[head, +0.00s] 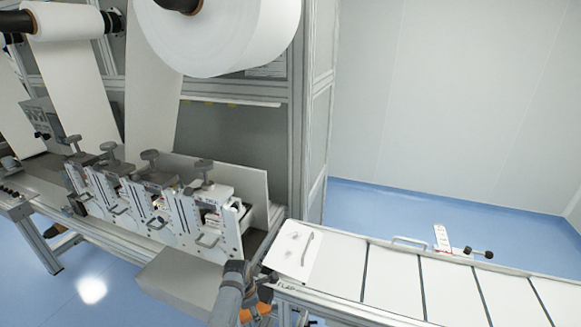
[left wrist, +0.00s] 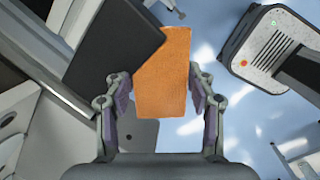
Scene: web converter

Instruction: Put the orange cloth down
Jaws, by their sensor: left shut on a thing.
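The orange cloth (left wrist: 163,72) is a flat orange rectangle in the left wrist view. It lies between the two fingers of my left gripper (left wrist: 160,98), which is shut on it. In the head view, small orange patches (head: 263,308) show at the bottom edge beside my left arm. Most of the cloth and the gripper are hidden or cut off there. My right gripper is in neither view.
A conveyor with white panels (head: 395,283) runs right from the bottom middle; a white sheet (head: 293,250) lies at its near end. The converter with clamp units (head: 155,205) and a white roll (head: 225,35) stands left. A grey-topped device (left wrist: 265,45) is on the floor right.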

